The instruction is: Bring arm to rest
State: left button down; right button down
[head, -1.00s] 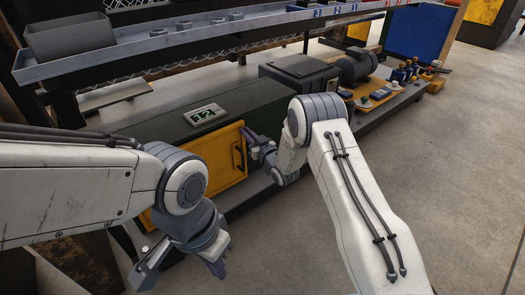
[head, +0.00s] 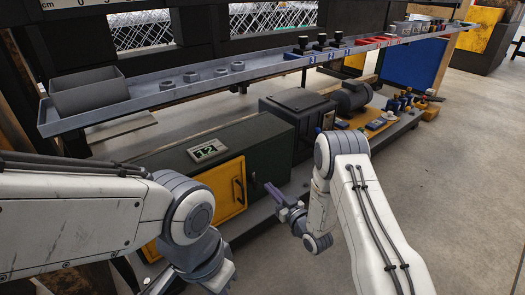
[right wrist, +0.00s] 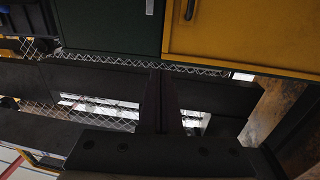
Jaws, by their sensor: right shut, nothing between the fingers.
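My right gripper (head: 268,187) is shut with nothing in it. It is in front of the machine's base, just right of the yellow door (head: 226,192), and looks apart from the door handle (head: 239,190). In the right wrist view its dark fingers (right wrist: 165,103) are together, with the yellow door (right wrist: 240,30) beyond at the top. My left gripper (head: 190,283) hangs at the bottom of the head view, left of the right arm. Its fingers look spread and empty, and their tips are partly cut off by the frame edge.
The green cabinet (head: 265,155) carries a number display (head: 208,150). Above it runs a long rail (head: 250,75) with a grey bin (head: 88,95) and several small parts. A motor (head: 350,96) and small parts sit farther right. Open concrete floor (head: 450,170) lies to the right.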

jog(key=a+r+n+g+h+p, duration=0.1)
jog(key=a+r+g+h+p, duration=0.2)
jog(key=a+r, duration=0.35)
jog(key=s+a+r+g+h+p, duration=0.1)
jog(key=s+a+r+g, duration=0.1)
jog(key=s+r+g, duration=0.45)
jog(key=s+d+r+g+h+p, duration=0.15)
jog(key=s+r, duration=0.25)
jog(key=s, duration=0.7)
jog(key=s+d+r+n+g+h+p, duration=0.1)
jog(key=s+d+r+g+p, duration=0.15)
jog(key=s, duration=0.85)
jog(key=s+d+r+g+h+p, duration=0.1)
jog(key=s+r+g, duration=0.3)
jog(key=s, duration=0.7)
notch_tip(320, 180, up, 38)
jog(key=t+p, duration=0.1)
jog(key=p, duration=3.6)
jog(key=shift+w+a+f, duration=0.15)
jog(key=shift+a+f, duration=0.05)
jog(key=shift+t, duration=0.25)
